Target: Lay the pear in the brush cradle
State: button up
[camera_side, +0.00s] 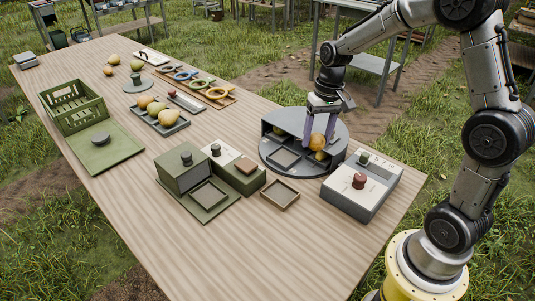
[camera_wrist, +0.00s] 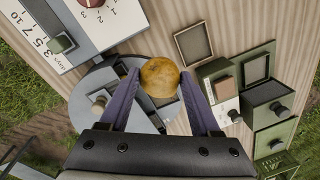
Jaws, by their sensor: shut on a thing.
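The pear (camera_side: 317,140), a round golden-brown fruit, is between the purple fingers of my gripper (camera_side: 319,132), which is shut on it. In the wrist view the pear (camera_wrist: 160,77) sits between the two fingertips. It is at the grey round stand (camera_side: 271,162), which has walled compartments, at the table's right side. A small yellow thing (camera_side: 320,156) shows just below the pear, partly hidden. I cannot tell whether the pear touches the stand. I cannot pick out the brush cradle for certain; the fingers and pear hide part of the stand.
A grey box with a red knob (camera_side: 359,181) stands close to the right. A small square tray (camera_side: 280,195) and green boxes (camera_side: 184,171) stand in front and left. A fruit tray (camera_side: 173,127), ring tools (camera_side: 200,84) and a green crate (camera_side: 76,108) are farther left. The front table is clear.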

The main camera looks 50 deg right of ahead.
jog(key=shift+r+m, duration=0.1)
jog(key=shift+m, duration=0.5)
jog(key=shift+w+m, duration=0.3)
jog(key=shift+m, duration=0.1)
jog(key=w+a+n, duration=0.2)
jog(key=w+a, duration=0.1)
jog(key=a, duration=1.7)
jog(key=w+a+f, duration=0.1)
jog(key=w+f, duration=0.2)
jog(key=w, duration=0.1)
jog(key=w+a+f, duration=0.1)
jog(key=w+f, duration=0.2)
jog(key=w, duration=0.1)
jog(key=w+a+f, duration=0.1)
jog(key=w+f, duration=0.2)
jog(key=w, duration=0.1)
jog(key=shift+w+a, duration=0.2)
jog(key=shift+a, duration=0.1)
jog(key=shift+w+a+f, duration=0.1)
jog(key=shift+w+f, duration=0.4)
jog(key=shift+f, duration=0.05)
jog(key=shift+w+f, duration=0.1)
jog(key=shift+f, duration=1.55)
